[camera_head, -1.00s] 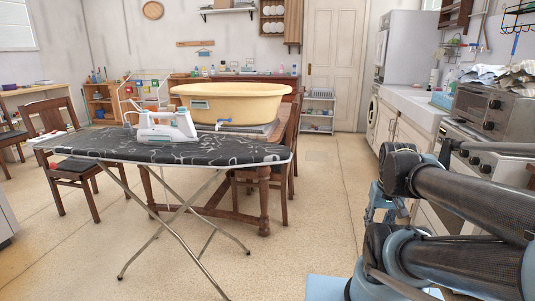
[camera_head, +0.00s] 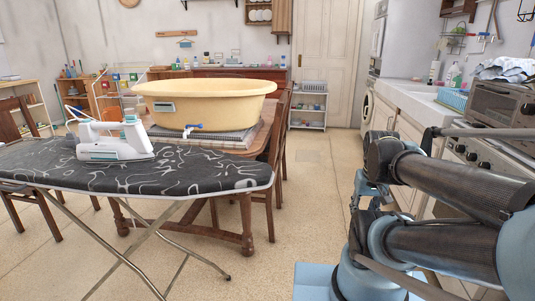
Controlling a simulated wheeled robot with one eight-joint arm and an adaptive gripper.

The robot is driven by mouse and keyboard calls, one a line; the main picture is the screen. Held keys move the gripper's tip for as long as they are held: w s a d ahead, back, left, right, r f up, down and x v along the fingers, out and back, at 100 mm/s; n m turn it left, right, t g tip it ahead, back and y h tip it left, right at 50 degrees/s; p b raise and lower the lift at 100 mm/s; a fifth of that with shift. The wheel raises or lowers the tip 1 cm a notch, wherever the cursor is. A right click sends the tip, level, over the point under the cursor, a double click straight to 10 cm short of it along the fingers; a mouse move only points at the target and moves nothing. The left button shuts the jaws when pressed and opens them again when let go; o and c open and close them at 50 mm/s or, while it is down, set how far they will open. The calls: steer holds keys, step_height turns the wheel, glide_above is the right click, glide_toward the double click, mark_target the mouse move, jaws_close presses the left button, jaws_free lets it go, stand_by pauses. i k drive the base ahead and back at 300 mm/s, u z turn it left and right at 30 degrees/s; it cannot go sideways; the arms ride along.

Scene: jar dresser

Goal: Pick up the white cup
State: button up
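I cannot make out a white cup for certain in the head view; the small items on the far counter and shelves are too small to tell. My folded arm fills the right side. A small blue-grey part (camera_head: 366,190) hangs below its front joint. It may be my gripper, but its fingers are not clear, so I cannot tell whether it is open or shut.
An ironing board (camera_head: 190,177) with a white iron (camera_head: 113,138) stands at front left. Behind it, a table (camera_head: 262,135) bears a yellow tub (camera_head: 205,103). A counter with a sink (camera_head: 415,103) and a toaster oven (camera_head: 502,112) line the right. Open floor (camera_head: 308,185) lies ahead.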

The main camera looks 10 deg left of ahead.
mark_target(128, 111)
steer(key=i, duration=7.15)
steer(key=u, duration=0.95)
